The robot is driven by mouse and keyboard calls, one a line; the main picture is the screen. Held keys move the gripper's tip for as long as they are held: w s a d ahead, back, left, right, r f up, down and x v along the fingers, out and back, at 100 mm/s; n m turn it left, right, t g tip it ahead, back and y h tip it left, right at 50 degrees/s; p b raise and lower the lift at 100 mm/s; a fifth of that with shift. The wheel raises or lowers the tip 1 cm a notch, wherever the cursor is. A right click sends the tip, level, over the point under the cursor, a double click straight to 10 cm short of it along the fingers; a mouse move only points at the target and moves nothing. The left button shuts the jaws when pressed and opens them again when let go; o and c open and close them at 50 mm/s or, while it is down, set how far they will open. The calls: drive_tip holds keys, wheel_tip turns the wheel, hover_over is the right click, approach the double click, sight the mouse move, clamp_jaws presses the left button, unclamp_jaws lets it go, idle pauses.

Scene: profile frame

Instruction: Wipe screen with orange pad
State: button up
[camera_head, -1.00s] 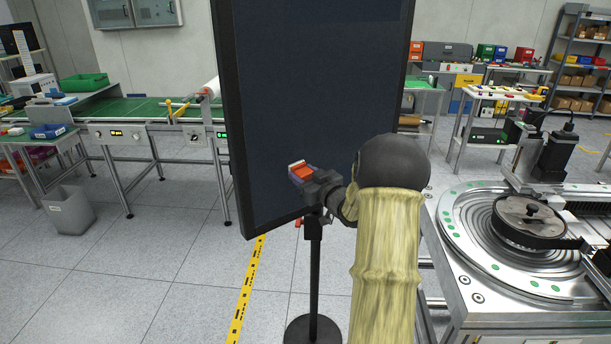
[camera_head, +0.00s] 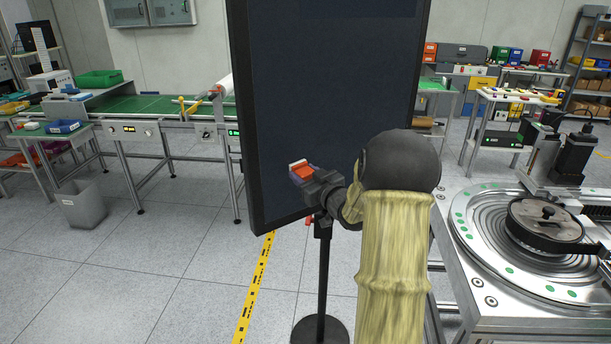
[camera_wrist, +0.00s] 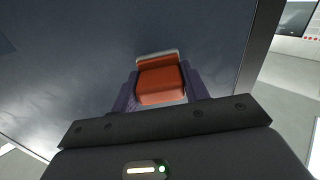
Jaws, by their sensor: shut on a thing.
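The screen (camera_head: 320,90) is a tall dark panel with a black frame on a black stand (camera_head: 323,280); it also fills most of the wrist view (camera_wrist: 70,60). My gripper (camera_head: 307,175) is in front of the lower part of the screen. It is shut on the orange pad (camera_head: 301,170), which has a pale edge at its front. In the wrist view the orange pad (camera_wrist: 161,82) sits between the two purple fingers, its pale edge toward the screen. I cannot tell whether the pad touches the screen.
A metal machine table with a round turntable (camera_head: 465,230) stands close on the right. A conveyor bench (camera_head: 150,105) and a grey bin (camera_head: 80,205) are at the left. Yellow tape (camera_head: 252,295) crosses the floor, and the floor at the left front is clear.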

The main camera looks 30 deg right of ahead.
drive_tip(key=shift+w+r+p, duration=0.1)
drive_tip(key=shift+r+p, duration=0.4)
drive_tip(key=shift+r, duration=0.5)
drive_tip(key=shift+d, duration=0.1)
drive_tip(key=shift+w+d+f+p, duration=0.15)
drive_tip(key=shift+d+p, duration=0.2)
drive_tip(key=shift+d, duration=1.3)
drive_tip(key=shift+w+d+p, duration=0.2)
drive_tip(key=shift+d+p, duration=0.35)
drive_tip(key=shift+d, duration=1.2)
drive_tip(key=shift+d+r, duration=0.2)
drive_tip(key=shift+d, duration=0.1)
drive_tip(key=shift+w+d+f+p, duration=0.15)
drive_tip(key=shift+d+p, duration=0.4)
drive_tip(key=shift+d, duration=0.95)
